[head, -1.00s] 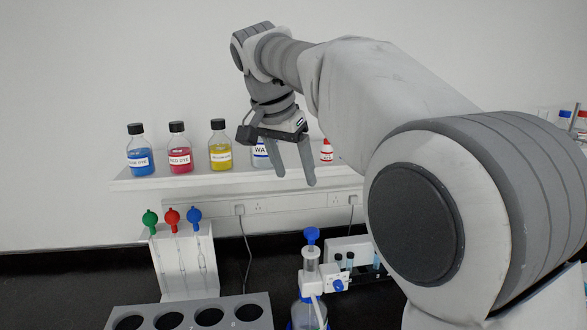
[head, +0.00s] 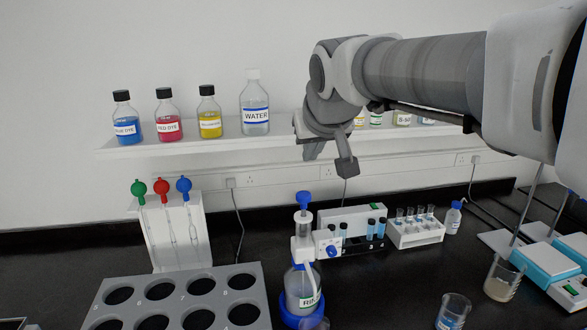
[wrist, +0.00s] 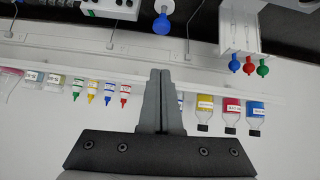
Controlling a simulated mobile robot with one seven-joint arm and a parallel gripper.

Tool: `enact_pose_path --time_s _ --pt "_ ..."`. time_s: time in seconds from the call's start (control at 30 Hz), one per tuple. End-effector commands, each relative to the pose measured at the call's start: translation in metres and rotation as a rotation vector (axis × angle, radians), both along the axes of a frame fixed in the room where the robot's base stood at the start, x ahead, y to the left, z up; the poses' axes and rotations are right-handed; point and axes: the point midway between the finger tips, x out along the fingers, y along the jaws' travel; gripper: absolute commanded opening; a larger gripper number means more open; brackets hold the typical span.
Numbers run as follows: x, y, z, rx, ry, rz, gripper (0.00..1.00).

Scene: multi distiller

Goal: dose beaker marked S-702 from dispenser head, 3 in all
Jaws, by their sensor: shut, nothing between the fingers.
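The dispenser head (head: 303,245), white with a blue top knob and a nozzle, sits on a bottle with a blue collar on the bench. Its blue knob shows at the top of the wrist view (wrist: 162,25). One glass beaker (head: 453,312) stands at the lower edge of the head view, with unreadable marks. Another beaker (head: 503,278), holding something cloudy, stands to its right; I cannot read S-702 on either. My gripper (head: 345,168) is in the air in front of the shelf, above the dispenser. It is empty, its fingers together in the wrist view (wrist: 161,75).
Dye bottles (head: 168,118) and a water bottle (head: 255,105) stand on the wall shelf. A pipette stand (head: 175,230) and a grey holed rack (head: 180,290) are at left. Black bench is clear between dispenser and beakers.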

Motion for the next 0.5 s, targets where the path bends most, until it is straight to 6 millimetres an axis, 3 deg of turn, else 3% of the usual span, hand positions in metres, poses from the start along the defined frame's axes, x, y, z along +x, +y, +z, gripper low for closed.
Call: enact_pose_path --time_s 0.5 --pt "0.069 0.010 -0.068 -0.001 0.007 -0.002 0.00"
